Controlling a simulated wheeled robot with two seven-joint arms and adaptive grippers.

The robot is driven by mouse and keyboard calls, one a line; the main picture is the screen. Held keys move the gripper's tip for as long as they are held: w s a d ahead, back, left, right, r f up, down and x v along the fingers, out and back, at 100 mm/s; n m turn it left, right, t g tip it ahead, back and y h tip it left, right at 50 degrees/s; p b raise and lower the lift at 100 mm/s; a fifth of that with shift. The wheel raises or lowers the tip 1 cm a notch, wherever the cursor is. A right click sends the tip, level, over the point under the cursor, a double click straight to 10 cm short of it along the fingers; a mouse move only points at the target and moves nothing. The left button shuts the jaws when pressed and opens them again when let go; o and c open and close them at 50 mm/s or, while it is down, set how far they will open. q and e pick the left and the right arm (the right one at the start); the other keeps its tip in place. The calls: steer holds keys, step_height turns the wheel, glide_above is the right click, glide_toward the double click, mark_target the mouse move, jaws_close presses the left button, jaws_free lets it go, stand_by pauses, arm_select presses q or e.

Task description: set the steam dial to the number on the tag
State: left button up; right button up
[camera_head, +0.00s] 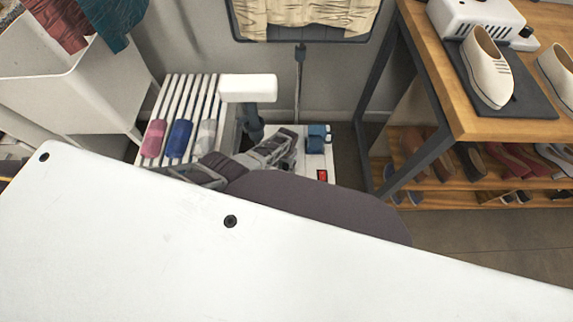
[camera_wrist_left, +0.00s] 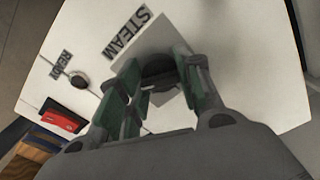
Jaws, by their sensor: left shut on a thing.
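A white steamer panel (camera_wrist_left: 215,30) fills much of the left wrist view. It also shows low in the middle of the head view (camera_head: 313,160), partly covered by my arm. The dark round steam dial (camera_wrist_left: 158,68) sits on a grey square plate beside the STEAM label (camera_wrist_left: 126,35). My left gripper (camera_wrist_left: 160,85) is shut on the dial, a finger on each side; in the head view the gripper (camera_head: 284,142) hides the dial. The dial's numbers and pointer cannot be read. I cannot make out a tag with a number. My right gripper is not in view.
Beside a READY label (camera_wrist_left: 67,60) is a small dark knob (camera_wrist_left: 80,80), with a red switch (camera_wrist_left: 62,117) near the panel edge. A slatted rack (camera_head: 172,95) with rolled cloths stands left, a wooden shoe shelf (camera_head: 440,90) right. A white surface (camera_head: 140,240) fills the foreground.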

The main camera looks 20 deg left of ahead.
mark_target(286, 165)
arm_select(q)
steer(key=shift+s+m, duration=0.1)
steer(key=shift+m, duration=0.4)
steer(key=o, duration=1.1)
steer(key=shift+c, duration=0.2)
steer(key=shift+r, duration=0.2)
steer(key=shift+r, duration=0.15)
steer(key=shift+r, duration=3.35)
